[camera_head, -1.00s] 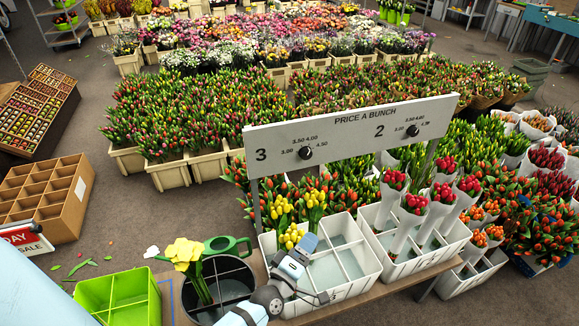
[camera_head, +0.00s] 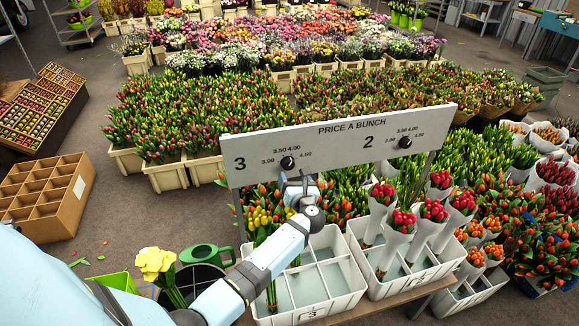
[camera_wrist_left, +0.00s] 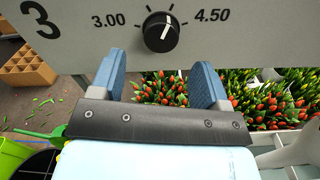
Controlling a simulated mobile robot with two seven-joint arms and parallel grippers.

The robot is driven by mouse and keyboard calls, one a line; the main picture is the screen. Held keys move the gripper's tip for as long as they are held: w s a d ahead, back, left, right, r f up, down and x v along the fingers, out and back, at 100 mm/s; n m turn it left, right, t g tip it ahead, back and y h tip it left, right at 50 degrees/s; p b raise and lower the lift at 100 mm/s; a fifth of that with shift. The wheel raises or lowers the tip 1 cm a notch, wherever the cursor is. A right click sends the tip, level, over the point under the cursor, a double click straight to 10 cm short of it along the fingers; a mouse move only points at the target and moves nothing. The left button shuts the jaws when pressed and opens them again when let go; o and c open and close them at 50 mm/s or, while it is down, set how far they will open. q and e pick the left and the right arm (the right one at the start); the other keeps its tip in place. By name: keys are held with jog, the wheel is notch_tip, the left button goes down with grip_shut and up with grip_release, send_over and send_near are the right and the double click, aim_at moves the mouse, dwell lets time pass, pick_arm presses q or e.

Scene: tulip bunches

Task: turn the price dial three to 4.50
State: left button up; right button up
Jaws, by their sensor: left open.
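Price dial three (camera_head: 288,163) is a black knob on the left of the grey price board (camera_head: 345,148), beside the number 3. In the left wrist view the dial (camera_wrist_left: 161,32) shows a white pointer line aimed up and slightly right, short of the 4.50 label (camera_wrist_left: 212,16). The 3.00 label (camera_wrist_left: 108,19) is on its left; the upper labels are out of that view. My left gripper (camera_wrist_left: 160,68) is open and empty just below the dial, its blue fingers apart to either side and not touching it. The left gripper (camera_head: 298,181) also shows in the head view. My right gripper is not in view.
Dial two (camera_head: 405,142) is further right on the board. White crates (camera_head: 335,303) with wrapped tulips stand below it. Tulip beds fill the space behind.

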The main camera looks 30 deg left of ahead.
aim_at(289, 166)
pick_arm(q)
jog(key=x, duration=0.5)
jog(key=shift+w+p, duration=0.1)
jog(key=shift+p, duration=0.2)
jog(key=c, duration=0.9)
